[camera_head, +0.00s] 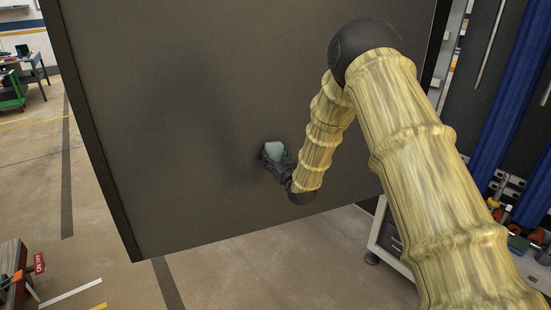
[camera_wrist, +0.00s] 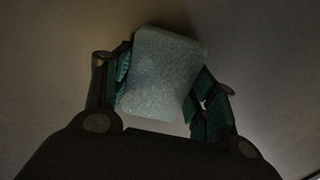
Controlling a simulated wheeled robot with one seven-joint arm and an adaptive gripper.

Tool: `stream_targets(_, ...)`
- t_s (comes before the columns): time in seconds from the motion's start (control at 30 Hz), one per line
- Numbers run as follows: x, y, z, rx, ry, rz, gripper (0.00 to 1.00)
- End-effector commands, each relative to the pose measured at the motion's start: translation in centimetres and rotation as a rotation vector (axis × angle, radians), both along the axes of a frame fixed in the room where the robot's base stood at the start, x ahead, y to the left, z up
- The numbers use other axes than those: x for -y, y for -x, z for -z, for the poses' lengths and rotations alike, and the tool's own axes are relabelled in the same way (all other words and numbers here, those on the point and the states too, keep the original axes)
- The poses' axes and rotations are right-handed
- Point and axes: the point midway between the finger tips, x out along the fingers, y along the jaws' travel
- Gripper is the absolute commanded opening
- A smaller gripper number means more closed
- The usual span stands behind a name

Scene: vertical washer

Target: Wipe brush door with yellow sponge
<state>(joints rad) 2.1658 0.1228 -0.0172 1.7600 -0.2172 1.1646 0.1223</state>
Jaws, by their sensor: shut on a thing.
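The sponge (camera_head: 274,149) looks pale blue-green, not yellow, in both views. My gripper (camera_head: 277,158) is shut on it, with one finger on each side. In the wrist view the sponge (camera_wrist: 163,72) sits slightly tilted between the green-padded fingers of my gripper (camera_wrist: 166,85). The door (camera_head: 190,110) is a large dark grey flat panel that fills the middle of the head view. The sponge is in front of its lower middle part, at or very close to the surface. I cannot tell whether they touch. No brush shows.
A white-framed cabinet (camera_head: 385,240) with tools on it stands at the right, beside a blue curtain (camera_head: 495,120). A green cart (camera_head: 12,92) is at the far left. A bench with a red-labelled item (camera_head: 38,262) is at the lower left. Open floor lies below the panel.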

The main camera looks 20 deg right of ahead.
Motion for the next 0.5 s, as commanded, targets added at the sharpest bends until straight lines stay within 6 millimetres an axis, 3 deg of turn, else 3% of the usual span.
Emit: stream_targets(0.5, -3.4, 0.4, 0.0, 0.000, 0.000, -0.003, 0.38)
